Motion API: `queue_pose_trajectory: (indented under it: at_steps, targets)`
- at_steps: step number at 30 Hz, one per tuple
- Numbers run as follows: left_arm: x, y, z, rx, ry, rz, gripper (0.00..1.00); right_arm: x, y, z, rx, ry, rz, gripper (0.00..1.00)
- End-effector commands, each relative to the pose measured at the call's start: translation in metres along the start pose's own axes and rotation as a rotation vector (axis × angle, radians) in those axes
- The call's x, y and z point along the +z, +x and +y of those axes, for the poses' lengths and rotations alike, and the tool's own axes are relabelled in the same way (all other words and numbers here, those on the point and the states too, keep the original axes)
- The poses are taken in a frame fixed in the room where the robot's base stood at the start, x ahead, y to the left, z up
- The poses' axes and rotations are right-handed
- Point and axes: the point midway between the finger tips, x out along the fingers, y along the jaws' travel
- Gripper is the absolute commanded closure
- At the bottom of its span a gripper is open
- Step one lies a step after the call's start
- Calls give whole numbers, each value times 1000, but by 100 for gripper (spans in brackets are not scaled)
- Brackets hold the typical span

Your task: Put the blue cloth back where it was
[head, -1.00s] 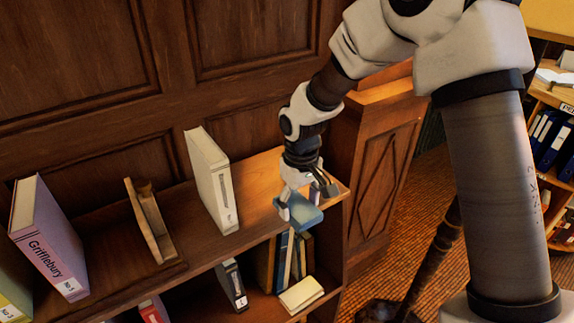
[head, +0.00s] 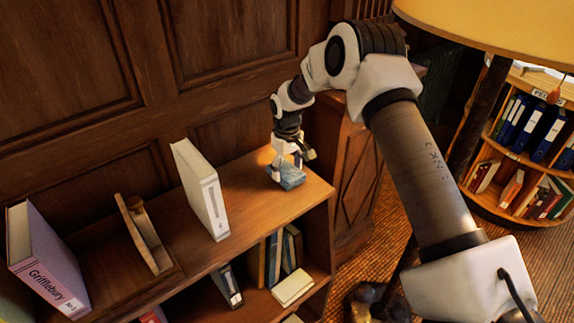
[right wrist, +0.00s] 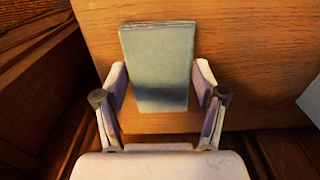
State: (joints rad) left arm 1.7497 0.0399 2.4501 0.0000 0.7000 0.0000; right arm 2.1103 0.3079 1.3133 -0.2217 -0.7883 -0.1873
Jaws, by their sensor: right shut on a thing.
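The blue cloth (head: 288,176) is a folded, block-like pad at the right end of the wooden shelf top (head: 250,205). My right gripper (head: 287,163) is above it, pointing down, with its fingers on the cloth. In the right wrist view the cloth (right wrist: 158,65) lies between the two fingers (right wrist: 160,100), over the wood. The cloth is at or just above the shelf top; I cannot tell whether it touches. My left gripper is not in view.
A white book (head: 202,190) stands left of the cloth. Further left are a wooden holder (head: 143,232) and a purple book (head: 45,262). Books fill part of the lower shelf. A lamp shade (head: 500,25) hangs at upper right. Bare shelf top surrounds the cloth.

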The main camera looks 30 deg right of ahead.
Motion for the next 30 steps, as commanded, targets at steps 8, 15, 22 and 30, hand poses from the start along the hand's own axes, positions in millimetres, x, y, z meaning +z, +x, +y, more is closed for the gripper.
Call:
queue_pose_trajectory:
  at_steps: [8,15,22,30]
  targets:
    - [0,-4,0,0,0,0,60,0,8,0,0,0,2,20]
    - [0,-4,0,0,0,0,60,0,8,-1,0,0,2,5]
    - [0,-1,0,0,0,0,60,-1,2,0,0,0,4,5]
    - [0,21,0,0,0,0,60,-2,-56,0,1,0,9,5]
